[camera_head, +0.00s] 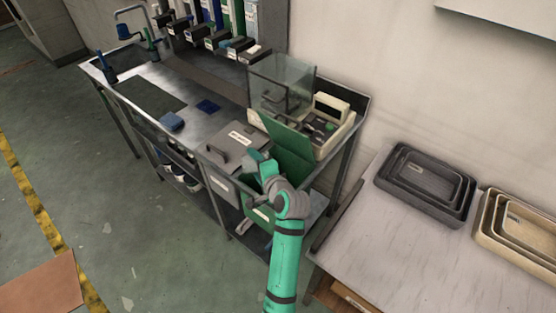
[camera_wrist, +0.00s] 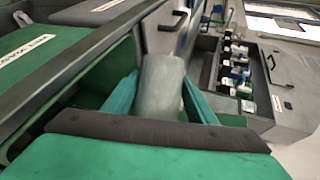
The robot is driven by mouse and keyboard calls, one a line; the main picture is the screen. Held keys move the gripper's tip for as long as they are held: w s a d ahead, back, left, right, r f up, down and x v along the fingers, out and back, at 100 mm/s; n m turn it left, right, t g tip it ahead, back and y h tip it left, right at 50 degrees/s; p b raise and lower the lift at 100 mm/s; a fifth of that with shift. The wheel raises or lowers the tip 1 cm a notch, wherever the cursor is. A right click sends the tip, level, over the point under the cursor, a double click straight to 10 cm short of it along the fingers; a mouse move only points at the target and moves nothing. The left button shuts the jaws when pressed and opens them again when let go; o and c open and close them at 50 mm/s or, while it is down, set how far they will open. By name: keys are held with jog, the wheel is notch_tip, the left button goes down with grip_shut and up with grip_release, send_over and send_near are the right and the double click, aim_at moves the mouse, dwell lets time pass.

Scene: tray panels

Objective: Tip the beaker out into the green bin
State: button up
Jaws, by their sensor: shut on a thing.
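The beaker (camera_wrist: 161,88) is a grey, cloudy cylinder in the wrist view, between the two green fingers of my gripper (camera_wrist: 160,82). My gripper is shut on it. In the head view my gripper (camera_head: 264,168) is at the bench front, beside the raised dark green lid (camera_head: 292,150). The beaker is hidden or too small to make out there. The green bin (camera_head: 259,214), with a pale label, shows below my gripper, partly behind my arm. I cannot tell whether the beaker's mouth is over the bin's opening, or what the beaker holds.
A grey lidded bin (camera_head: 222,186) stands left of the green one. A cream instrument (camera_head: 328,128) with a clear raised cover (camera_head: 282,84) sits behind. Nested dark trays (camera_head: 424,182) and beige trays (camera_head: 520,222) lie on the right table. The floor at left is mostly clear.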

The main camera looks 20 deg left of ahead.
jog(key=shift+d, duration=0.15)
jog(key=shift+s+a+r, duration=0.1)
jog(key=shift+s+a, duration=0.1)
jog(key=shift+a, duration=0.15)
jog(key=shift+w+d+r+m+y, duration=0.2)
jog(key=shift+d+m+y, duration=0.2)
jog(key=shift+d+m, duration=0.1)
jog(key=shift+w+r, duration=0.15)
